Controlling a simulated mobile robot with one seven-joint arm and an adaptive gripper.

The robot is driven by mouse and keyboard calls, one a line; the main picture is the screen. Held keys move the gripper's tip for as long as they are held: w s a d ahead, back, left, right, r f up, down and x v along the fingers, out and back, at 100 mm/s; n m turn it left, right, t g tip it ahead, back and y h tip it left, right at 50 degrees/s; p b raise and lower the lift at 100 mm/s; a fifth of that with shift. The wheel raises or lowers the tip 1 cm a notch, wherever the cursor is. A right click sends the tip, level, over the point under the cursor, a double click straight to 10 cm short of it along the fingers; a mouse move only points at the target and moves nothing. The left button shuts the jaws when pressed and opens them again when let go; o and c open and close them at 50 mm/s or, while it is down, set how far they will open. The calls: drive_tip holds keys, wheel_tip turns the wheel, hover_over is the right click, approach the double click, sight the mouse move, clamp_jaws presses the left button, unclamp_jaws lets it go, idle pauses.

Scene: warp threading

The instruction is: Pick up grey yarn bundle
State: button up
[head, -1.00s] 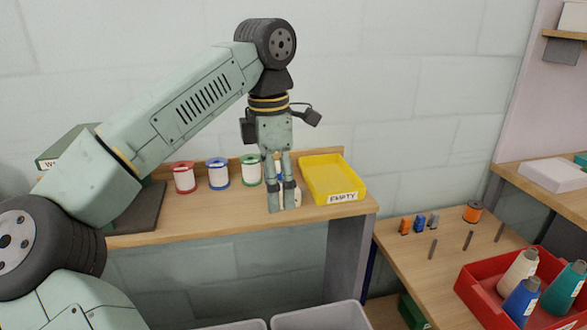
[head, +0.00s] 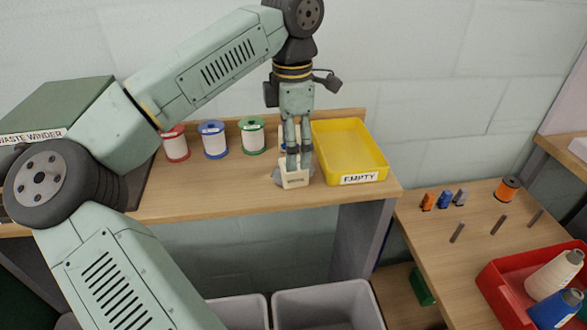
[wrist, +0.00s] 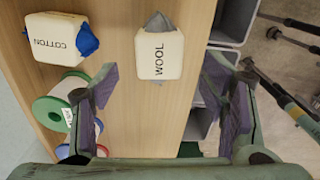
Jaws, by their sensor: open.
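The grey yarn bundle (head: 279,173) lies on the wooden shelf (head: 219,203), left of the yellow tray. A white sleeve marked WOOL wraps its middle. In the wrist view, grey ends (wrist: 158,23) stick out at both ends of the sleeve. My gripper (head: 299,165) points down just over the bundle in the head view, partly covering it. In the wrist view, my gripper (wrist: 160,80) is open and empty. The bundle shows in the gap between the fingers, and I cannot tell whether the fingertips reach down beside it.
A blue bundle with a COTTON sleeve (wrist: 62,38) lies close by on the left in the wrist view. A yellow tray marked EMPTY (head: 378,172) stands right of my gripper. Red, blue and green spools (head: 252,136) stand on the left. Grey bins (head: 328,303) are below the shelf.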

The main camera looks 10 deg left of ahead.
sight(300, 178)
wheel_tip(300, 178, down, 5)
drive_tip(key=shift+d+f+p, duration=0.1)
drive_tip(key=shift+p, duration=0.75)
drive_tip(key=shift+c, duration=0.2)
drive_tip(key=c, duration=1.1)
drive_tip(key=shift+o, duration=0.2)
drive_tip(key=shift+w, duration=0.1)
